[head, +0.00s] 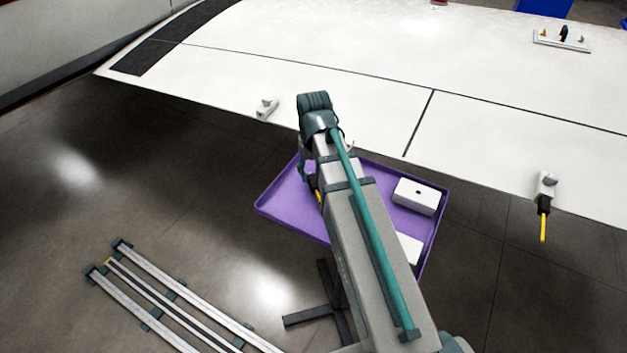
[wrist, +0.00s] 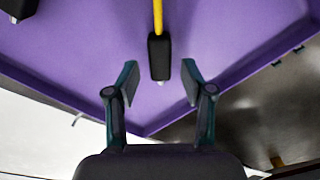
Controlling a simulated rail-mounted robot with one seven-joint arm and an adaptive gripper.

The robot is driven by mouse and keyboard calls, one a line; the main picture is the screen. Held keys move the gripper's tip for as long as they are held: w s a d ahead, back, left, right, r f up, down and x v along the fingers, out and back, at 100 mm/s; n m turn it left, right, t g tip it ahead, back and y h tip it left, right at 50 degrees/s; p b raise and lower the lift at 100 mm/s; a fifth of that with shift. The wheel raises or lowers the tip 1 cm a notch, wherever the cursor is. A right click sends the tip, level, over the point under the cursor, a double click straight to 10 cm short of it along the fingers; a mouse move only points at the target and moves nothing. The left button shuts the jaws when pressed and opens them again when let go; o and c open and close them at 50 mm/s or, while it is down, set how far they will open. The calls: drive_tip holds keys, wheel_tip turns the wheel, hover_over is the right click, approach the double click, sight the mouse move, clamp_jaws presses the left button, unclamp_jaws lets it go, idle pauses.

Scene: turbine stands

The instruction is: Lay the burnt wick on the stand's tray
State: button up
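The stand's purple tray (head: 285,205) is beneath the wing's edge in the head view and fills much of the wrist view (wrist: 225,40). A wick with a yellow rod and black base (wrist: 159,58) appears to lie on the tray, its base pointing toward my gripper. A bit of its yellow shows beside my arm in the head view (head: 318,197). I cannot tell whether it is burnt. My gripper (wrist: 160,82) is open, its fingers apart on either side of the black base and not touching it. In the head view my arm mostly hides the gripper.
Two white boxes (head: 416,196) (head: 409,247) sit on the tray's right side. A bare mount (head: 266,108) is on the wing edge (head: 330,70); another mount at right holds a black-and-yellow wick (head: 543,215). Rails (head: 170,300) lie on the floor at left.

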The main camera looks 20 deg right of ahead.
wheel_tip(320, 180, up, 9)
drive_tip(key=b, duration=0.1)
drive_tip(key=shift+f, duration=0.2)
idle(0.5)
